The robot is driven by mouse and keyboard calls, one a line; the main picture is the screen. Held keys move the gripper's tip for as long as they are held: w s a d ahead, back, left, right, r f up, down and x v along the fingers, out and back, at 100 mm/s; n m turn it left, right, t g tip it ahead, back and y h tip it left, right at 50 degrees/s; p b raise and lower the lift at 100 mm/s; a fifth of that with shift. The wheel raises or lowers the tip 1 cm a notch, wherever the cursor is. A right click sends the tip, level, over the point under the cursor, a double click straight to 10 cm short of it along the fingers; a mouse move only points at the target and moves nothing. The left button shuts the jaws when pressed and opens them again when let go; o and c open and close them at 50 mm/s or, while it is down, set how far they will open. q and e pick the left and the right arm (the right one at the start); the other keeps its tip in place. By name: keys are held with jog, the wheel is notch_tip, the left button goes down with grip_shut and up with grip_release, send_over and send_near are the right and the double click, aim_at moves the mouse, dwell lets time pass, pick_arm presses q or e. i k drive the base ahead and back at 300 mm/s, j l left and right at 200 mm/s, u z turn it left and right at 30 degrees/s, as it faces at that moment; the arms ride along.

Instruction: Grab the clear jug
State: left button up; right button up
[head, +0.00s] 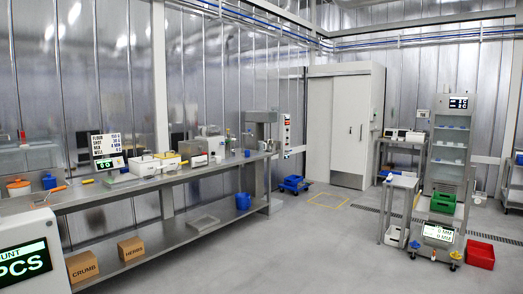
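A long steel bench (150,184) runs along the left wall. A pale, partly see-through upright vessel (216,147) stands toward its far end, between a white box (193,151) and a slim greenish bottle (228,143). It may be the clear jug, but it is too small to tell for sure. A small blue cup (247,153) stands to the right of the bottle. Neither of my grippers is in view.
A scale (122,177) and white tubs (145,166) occupy the bench's middle. Cartons (82,266) and a blue bucket (243,201) are on the lower shelf. A glass-fronted rack (449,150) and red crate (480,254) stand right. The central floor (310,245) is clear.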

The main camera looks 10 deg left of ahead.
aim_at(260, 149)
jog(key=i+z, duration=0.25)
jog(key=i, duration=6.4)
jog(key=l, duration=0.1)
